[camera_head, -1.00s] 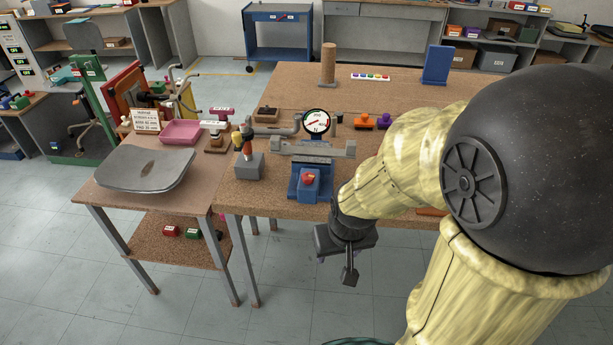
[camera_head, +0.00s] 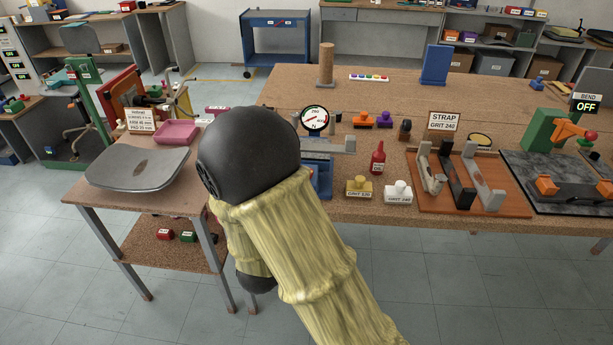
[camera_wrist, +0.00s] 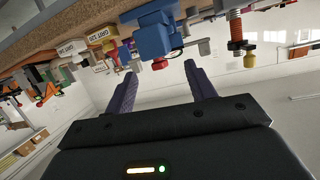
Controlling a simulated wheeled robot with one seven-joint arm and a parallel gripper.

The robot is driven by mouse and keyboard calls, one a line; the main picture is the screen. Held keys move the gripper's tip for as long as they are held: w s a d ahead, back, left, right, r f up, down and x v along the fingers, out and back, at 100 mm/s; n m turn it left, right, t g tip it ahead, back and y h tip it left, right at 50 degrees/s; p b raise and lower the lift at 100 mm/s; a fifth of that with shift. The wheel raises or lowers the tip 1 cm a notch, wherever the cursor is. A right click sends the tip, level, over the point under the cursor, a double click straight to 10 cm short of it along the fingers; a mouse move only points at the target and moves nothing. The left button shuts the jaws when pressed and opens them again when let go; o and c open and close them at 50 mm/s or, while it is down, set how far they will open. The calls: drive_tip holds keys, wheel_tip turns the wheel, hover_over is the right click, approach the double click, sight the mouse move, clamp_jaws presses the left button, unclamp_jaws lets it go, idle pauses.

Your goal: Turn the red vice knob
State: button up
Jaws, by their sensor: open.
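The blue vice (camera_wrist: 154,36) shows near the top of the wrist view, which looks at the bench tilted and nearly upside down. Its red knob (camera_wrist: 160,64) faces my gripper. My gripper (camera_wrist: 160,70) is open, with two purple fingers spread and nothing between them. The knob appears in the gap between the fingertips, beyond them; I see no contact. In the head view only the edge of the vice (camera_head: 323,178) shows. My arm hides the knob and gripper there.
A dial gauge (camera_head: 315,120) stands behind the vice. A red bottle (camera_head: 377,160) and grit blocks (camera_head: 358,187) stand to its right. A side table holds a grey seat shell (camera_head: 135,167) at left. The floor before the bench is clear.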

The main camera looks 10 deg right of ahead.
drive_tip(key=s+t+h, duration=0.1)
drive_tip(key=r+t+h, duration=0.1)
drive_tip(key=shift+s+a+r+h+b, duration=0.1)
drive_tip(key=shift+s+a+h+b, duration=0.2)
drive_tip(key=shift+s+a+h, duration=0.1)
drive_tip(key=shift+w, duration=0.1)
drive_tip(key=p+x, duration=0.3)
drive_tip(key=x, duration=1.4)
drive_tip(key=shift+w, duration=0.2)
drive_tip(key=shift+c, duration=0.4)
drive_tip(key=c, duration=0.9)
drive_tip(key=shift+d+n+t+y+b, duration=0.1)
drive_tip(key=shift+n+t+y+b, duration=0.25)
drive_tip(key=shift+y+b, duration=0.2)
